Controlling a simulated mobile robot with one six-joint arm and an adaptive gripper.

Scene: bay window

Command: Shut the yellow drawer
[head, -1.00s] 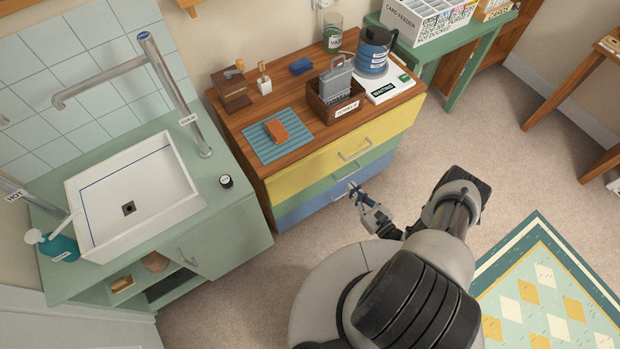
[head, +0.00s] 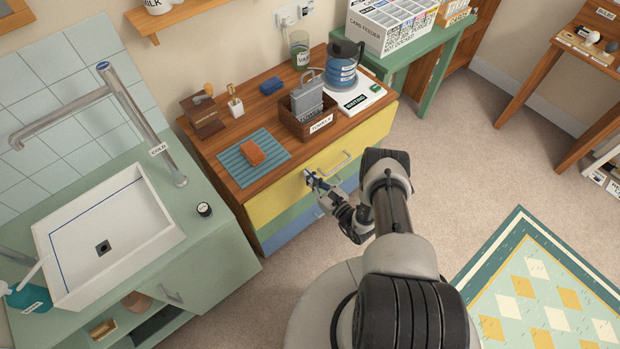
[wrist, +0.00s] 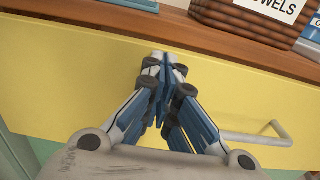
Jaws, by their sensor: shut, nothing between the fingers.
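The yellow drawer (head: 372,131) is the top drawer of a wooden-topped cabinet. Its front sits right under the top's edge, and no open gap or drawer inside shows in either view. The yellow front also fills much of the wrist view (wrist: 60,90). Its metal handle (head: 333,165) is right of my gripper and also shows at the lower right of the wrist view (wrist: 262,139). My gripper (head: 309,176) is shut and empty, with its fingertips (wrist: 164,58) at the yellow front. I cannot tell whether they touch it.
Green and blue drawers (head: 287,229) lie below. On the cabinet top (head: 222,165) are a blue mat with an orange sponge (head: 252,152), a towel basket (head: 311,132) and a kettle (head: 343,68). A sink (head: 112,230) stands left.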

